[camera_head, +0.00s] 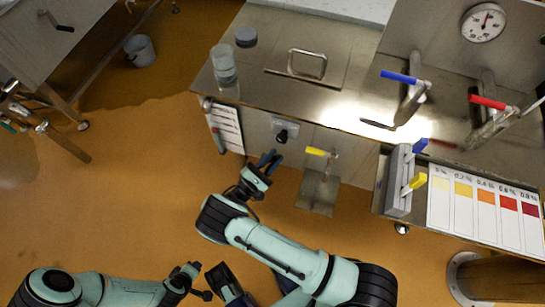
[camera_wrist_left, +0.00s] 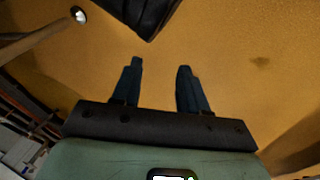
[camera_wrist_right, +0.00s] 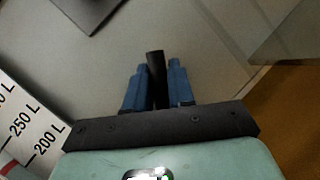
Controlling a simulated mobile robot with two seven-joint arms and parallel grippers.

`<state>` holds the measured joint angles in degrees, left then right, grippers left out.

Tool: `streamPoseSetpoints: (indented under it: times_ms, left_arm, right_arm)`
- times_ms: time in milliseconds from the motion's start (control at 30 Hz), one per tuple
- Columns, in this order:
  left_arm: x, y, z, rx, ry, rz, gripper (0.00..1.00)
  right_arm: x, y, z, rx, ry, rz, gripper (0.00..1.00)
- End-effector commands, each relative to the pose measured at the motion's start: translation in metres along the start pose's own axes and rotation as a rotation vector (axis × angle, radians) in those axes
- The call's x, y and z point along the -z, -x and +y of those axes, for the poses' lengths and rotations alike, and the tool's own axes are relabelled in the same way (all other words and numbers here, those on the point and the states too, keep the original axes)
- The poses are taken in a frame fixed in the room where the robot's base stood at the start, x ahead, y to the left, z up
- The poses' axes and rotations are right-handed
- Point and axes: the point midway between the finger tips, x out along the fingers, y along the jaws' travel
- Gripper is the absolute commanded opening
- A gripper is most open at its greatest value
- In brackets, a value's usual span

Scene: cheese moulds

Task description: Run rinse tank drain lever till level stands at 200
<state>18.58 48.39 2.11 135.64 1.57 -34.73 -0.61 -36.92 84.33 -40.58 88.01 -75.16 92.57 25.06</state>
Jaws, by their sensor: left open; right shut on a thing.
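My right gripper (camera_head: 270,158) is at the front of the steel tank counter, beside a black knob on a pale plate (camera_head: 285,127). In the right wrist view, the right gripper (camera_wrist_right: 153,72) is shut on a dark upright handle (camera_wrist_right: 155,68), seemingly the drain lever. A white level scale (camera_head: 227,128) hangs on the tank front, left of that gripper. In the right wrist view the scale (camera_wrist_right: 28,112) shows 250 L and 200 L marks, with a red edge below; the level itself cannot be read. My left gripper (camera_head: 203,281) is open and empty over the floor; its fingers (camera_wrist_left: 160,66) stand apart.
A yellow-handled valve (camera_head: 317,152) sits right of the plate, above a small metal shelf (camera_head: 317,193). Blue (camera_head: 398,77) and red (camera_head: 488,102) levers stand on the counter. A colour chart (camera_head: 487,212) hangs at right. A bucket (camera_head: 140,50) stands at upper left.

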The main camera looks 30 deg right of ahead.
Motion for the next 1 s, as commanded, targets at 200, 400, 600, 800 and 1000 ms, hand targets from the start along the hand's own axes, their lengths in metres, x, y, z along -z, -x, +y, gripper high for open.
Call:
streamPoseSetpoints:
  times_ms: [200, 400, 600, 800, 1000]
  left_arm:
    - [-0.007, 0.007, 0.002, -0.002, -0.002, -0.022, 0.43]
    - [-0.019, 0.017, 0.005, -0.005, -0.005, -0.059, 0.43]
    - [-0.030, 0.027, 0.009, -0.007, -0.007, -0.094, 0.43]
    - [-0.041, 0.036, 0.011, -0.009, -0.010, -0.128, 0.43]
    - [-0.048, 0.042, 0.013, -0.010, -0.012, -0.152, 0.43]
  right_arm:
    - [0.004, 0.001, -0.011, 0.092, -0.166, 0.041, 0.00]
    - [0.009, 0.000, -0.025, 0.182, -0.330, 0.078, 0.00]
    - [0.016, 0.001, -0.038, 0.268, -0.491, 0.113, 0.00]
    - [0.024, 0.003, -0.047, 0.342, -0.629, 0.145, 0.00]
    - [0.031, 0.006, -0.054, 0.398, -0.732, 0.168, 0.00]
